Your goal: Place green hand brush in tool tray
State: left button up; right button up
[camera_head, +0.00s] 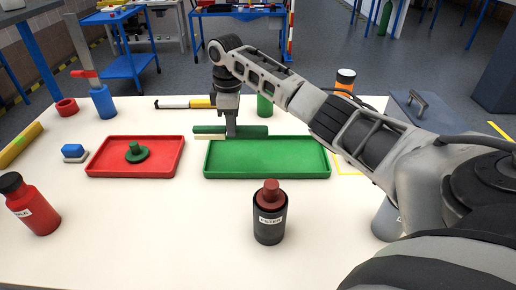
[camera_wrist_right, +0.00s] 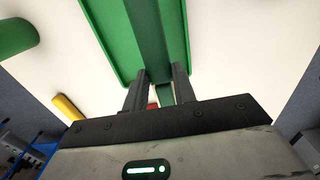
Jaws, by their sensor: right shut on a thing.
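My right gripper (camera_head: 231,133) is shut on the green hand brush (camera_head: 256,130), which has a pale bristle strip (camera_head: 209,137) at its left end. The brush lies level, across the picture, at the far rim of the green tray (camera_head: 267,173). The green tray looks empty. In the right wrist view the brush (camera_wrist_right: 150,40) runs between the fingers (camera_wrist_right: 158,90), with the tray (camera_wrist_right: 103,22) behind it. How high the brush is above the tray is hard to tell. My left gripper is not in view.
A red tray (camera_head: 110,169) holding a round green piece (camera_head: 135,152) lies to the left. A dark filter bottle (camera_head: 269,215) stands in front of the green tray. A green cylinder (camera_head: 265,105) stands behind. A red bottle (camera_head: 32,205) stands front left.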

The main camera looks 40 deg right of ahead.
aim_at(258, 127)
jog(key=s+d+f, duration=0.1)
jog(key=f, duration=0.1)
jog(key=s+d+f, duration=0.1)
jog(key=d+f, duration=0.1)
jog(key=s+d+f, duration=0.1)
jog(key=s+f, duration=0.1)
jog(key=shift+s+d+f+p, duration=0.1)
jog(key=shift+d+f+p, duration=0.1)
jog(key=shift+d+p, duration=0.15)
jog(key=shift+s+d+f, duration=0.1)
jog(key=shift+d+f, duration=0.1)
jog(key=shift+f, duration=1.6)
jog(key=shift+f, duration=0.15)
jog(key=o, duration=1)
notch_tip(258, 127, up, 12)
jog(key=shift+r, duration=0.2)
